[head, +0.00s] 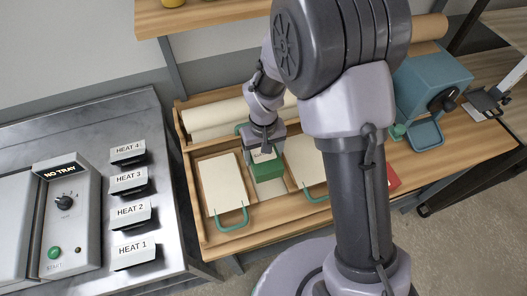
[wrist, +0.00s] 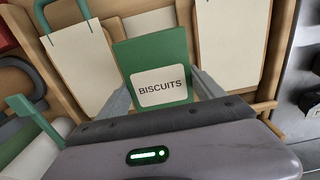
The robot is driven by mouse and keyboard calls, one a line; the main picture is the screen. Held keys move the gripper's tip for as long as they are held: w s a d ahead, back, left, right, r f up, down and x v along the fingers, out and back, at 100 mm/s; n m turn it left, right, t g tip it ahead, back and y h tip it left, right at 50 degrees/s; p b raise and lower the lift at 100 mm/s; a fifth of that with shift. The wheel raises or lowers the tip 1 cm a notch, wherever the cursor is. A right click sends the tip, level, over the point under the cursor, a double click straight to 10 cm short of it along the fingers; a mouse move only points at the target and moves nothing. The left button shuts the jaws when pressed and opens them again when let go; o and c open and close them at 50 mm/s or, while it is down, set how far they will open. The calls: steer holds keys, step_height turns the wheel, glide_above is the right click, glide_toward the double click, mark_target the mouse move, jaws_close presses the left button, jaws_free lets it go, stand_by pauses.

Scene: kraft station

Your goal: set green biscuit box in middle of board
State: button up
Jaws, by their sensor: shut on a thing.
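The green biscuit box (head: 267,171) is in my gripper (head: 265,148), over the wooden tray bench between two cream boards. In the wrist view the box (wrist: 150,55) shows its white BISCUITS label, with a gripper finger on each side. The left cream board (head: 221,184) has a green handle at its front. The right cream board (head: 305,160) also has a green handle and is partly hidden by my arm. They also show in the wrist view, one at the right (wrist: 234,40) and one at the left (wrist: 78,65). I cannot tell whether the box touches the surface below.
Paper rolls (head: 215,118) lie behind the boards. A teal machine (head: 428,82) with a crank stands at the right. A red item (head: 393,178) shows beside my arm. A steel counter with heat labels (head: 130,212) is at the left. A shelf (head: 200,17) hangs above.

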steer(key=shift+w+f+b, duration=0.1)
steer(key=shift+f+b, duration=1.95)
steer(key=shift+f, duration=0.75)
steer(key=o, duration=1.6)
step_height(320, 180, up, 18)
steer(key=p, duration=0.5)
steer(key=s+d+m+t+b, duration=0.2)
steer(key=s+b, duration=0.2)
steer(key=s, duration=0.1)
steer(key=s+d+m+t+y+b, duration=0.1)
steer(key=s+d+m+t+b, duration=0.1)
steer(key=s+b, duration=0.3)
steer(key=s+d+m+t+y+b, duration=0.1)
steer(key=s+d+m+b, duration=0.2)
steer(key=s, duration=0.4)
steer(key=shift+s+d+r+m+t+b, duration=0.15)
steer(key=shift+d+r+m+t+b, duration=0.2)
steer(key=shift+d+b, duration=0.6)
